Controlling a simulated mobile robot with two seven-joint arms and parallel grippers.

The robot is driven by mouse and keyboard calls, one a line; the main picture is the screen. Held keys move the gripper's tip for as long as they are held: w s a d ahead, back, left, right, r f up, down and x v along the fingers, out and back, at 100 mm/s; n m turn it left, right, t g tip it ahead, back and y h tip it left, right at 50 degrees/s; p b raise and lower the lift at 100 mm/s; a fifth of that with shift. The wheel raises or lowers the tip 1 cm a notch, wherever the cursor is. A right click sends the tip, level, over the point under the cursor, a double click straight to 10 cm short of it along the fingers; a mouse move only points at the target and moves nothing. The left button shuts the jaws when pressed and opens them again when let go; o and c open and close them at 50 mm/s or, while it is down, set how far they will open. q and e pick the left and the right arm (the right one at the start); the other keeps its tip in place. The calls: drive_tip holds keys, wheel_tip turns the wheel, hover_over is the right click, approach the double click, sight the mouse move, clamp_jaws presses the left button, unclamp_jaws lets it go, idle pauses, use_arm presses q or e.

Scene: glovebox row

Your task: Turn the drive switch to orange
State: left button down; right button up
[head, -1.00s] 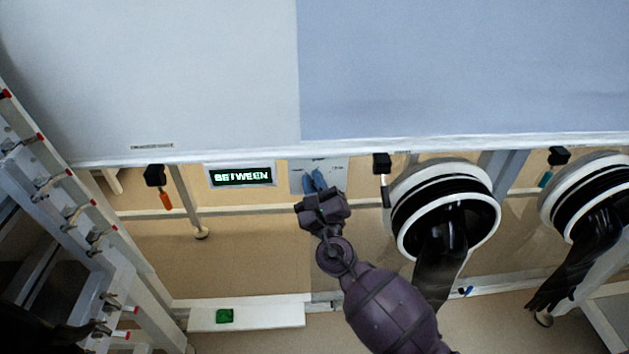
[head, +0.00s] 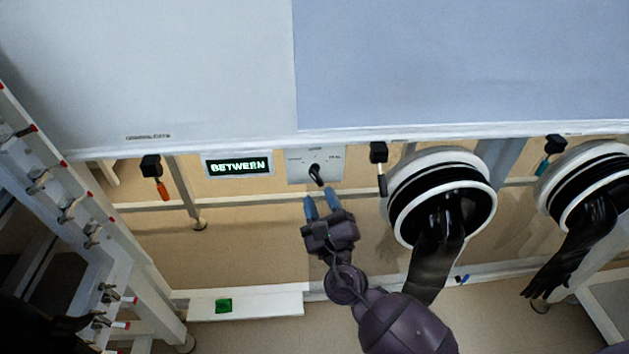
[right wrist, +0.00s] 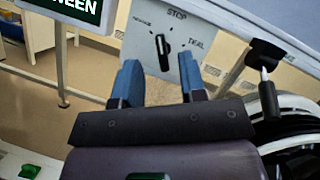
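The switch panel (head: 300,176) is a light plate under the hood's front edge, with a black knob (head: 316,173) in its middle. In the right wrist view the knob (right wrist: 162,50) stands nearly upright, tilted slightly left at its top. STOP is printed above it and a label like TRIAL at right; the left label is unreadable. I see no orange mark on the plate. The display (head: 239,166) left of it reads BETWEEN. My right gripper (head: 321,199) is open and empty, its blue fingers just below the knob and apart from it. My left gripper is not in view.
A glove port (head: 400,232) with a hanging black glove is close right of the panel. An orange-handled tool (head: 162,189) hangs at left, a black-handled one (head: 382,182) at right. A ladder-like rack (head: 120,255) stands far left. A green block (head: 224,305) lies on a white ledge.

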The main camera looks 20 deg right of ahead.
drive_tip(key=shift+v, duration=1.85)
